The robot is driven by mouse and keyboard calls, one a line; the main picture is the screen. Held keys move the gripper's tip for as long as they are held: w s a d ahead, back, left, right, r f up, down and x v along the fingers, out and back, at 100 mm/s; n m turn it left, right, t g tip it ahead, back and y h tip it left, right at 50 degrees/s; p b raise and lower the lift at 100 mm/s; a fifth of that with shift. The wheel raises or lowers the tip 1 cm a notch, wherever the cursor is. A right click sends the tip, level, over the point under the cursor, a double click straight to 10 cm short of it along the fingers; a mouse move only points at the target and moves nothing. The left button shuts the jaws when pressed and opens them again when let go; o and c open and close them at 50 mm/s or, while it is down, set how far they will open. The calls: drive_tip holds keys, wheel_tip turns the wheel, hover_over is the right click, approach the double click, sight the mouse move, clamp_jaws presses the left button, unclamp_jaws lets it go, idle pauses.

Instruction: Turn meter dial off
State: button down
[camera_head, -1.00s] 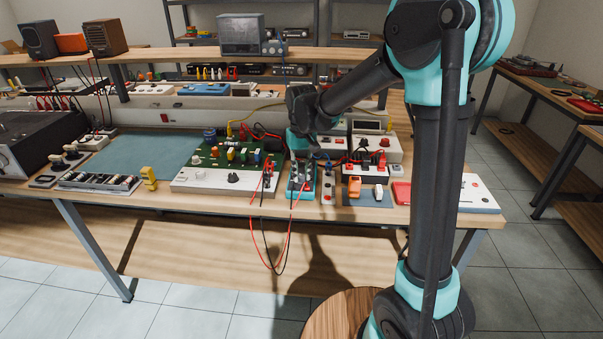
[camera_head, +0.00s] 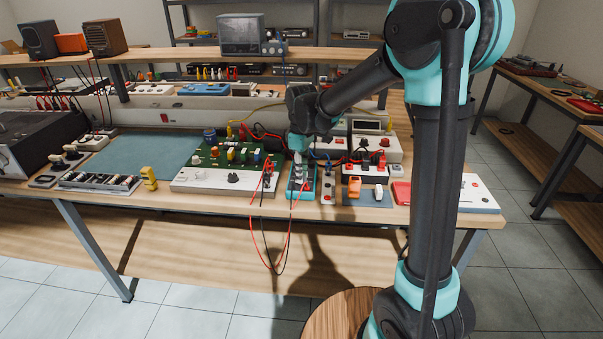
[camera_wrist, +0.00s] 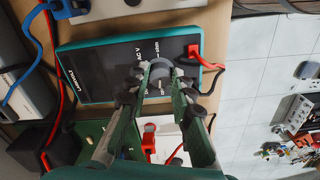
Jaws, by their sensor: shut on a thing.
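The multimeter (camera_head: 303,188) lies on the bench, with a teal case and a dark face. In the wrist view the meter (camera_wrist: 100,72) shows an "AC V" marking, with leads plugged in at its right end. Its round grey dial (camera_wrist: 160,66) sits toward the right part of the face. My gripper (camera_head: 299,160) is over the meter from above. In the wrist view the gripper's fingers (camera_wrist: 158,76) are shut on the dial and partly hide it. The dial's exact pointer position cannot be told.
Red and black leads (camera_head: 284,245) hang from the meter over the bench's front edge. A green circuit board (camera_head: 228,155) on a white base stands to the left, and a white strip (camera_head: 328,188) with buttons close to the right. A blue mat (camera_head: 140,155) further left is clear.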

drive_tip(key=shift+n, duration=0.7)
drive_tip(key=c, duration=1.3)
unclamp_jaws()
wheel_tip(320, 180, up, 12)
